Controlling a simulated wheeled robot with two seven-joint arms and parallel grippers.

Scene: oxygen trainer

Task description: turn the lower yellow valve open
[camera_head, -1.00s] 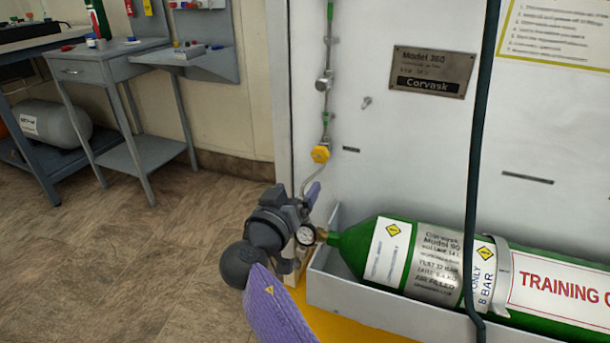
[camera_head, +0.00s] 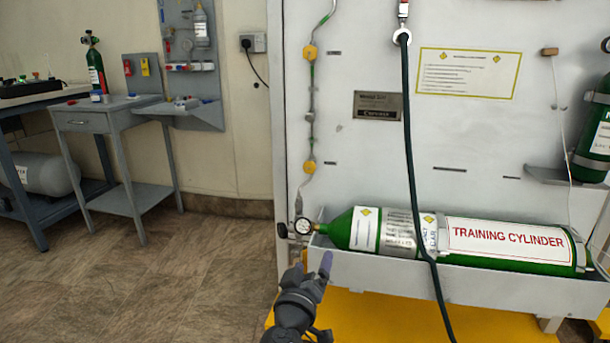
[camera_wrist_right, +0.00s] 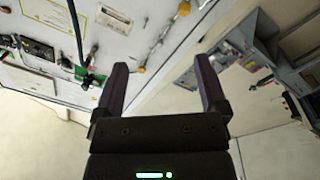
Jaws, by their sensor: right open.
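The lower yellow valve (camera_head: 309,167) is a small round knob on the thin pipe at the white panel's left edge, above the pressure gauge. In the right wrist view, it seems to be the yellow knob (camera_wrist_right: 184,8) at the top edge. The upper yellow valve (camera_head: 310,52) is higher on the same pipe and seems to be the other knob (camera_wrist_right: 141,70) in the wrist view. My right gripper (camera_head: 324,264) is below the lower valve and apart from it, in front of the cylinder tray. In the wrist view its jaws (camera_wrist_right: 160,82) are open and empty. My left gripper is out of view.
The green training cylinder (camera_head: 400,235) lies in a grey tray (camera_head: 410,272), with a gauge (camera_head: 302,226) at its left end. A dark hose (camera_head: 410,150) hangs before the panel (camera_head: 350,140). A grey side table (camera_head: 95,118) stands left. The floor between is clear.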

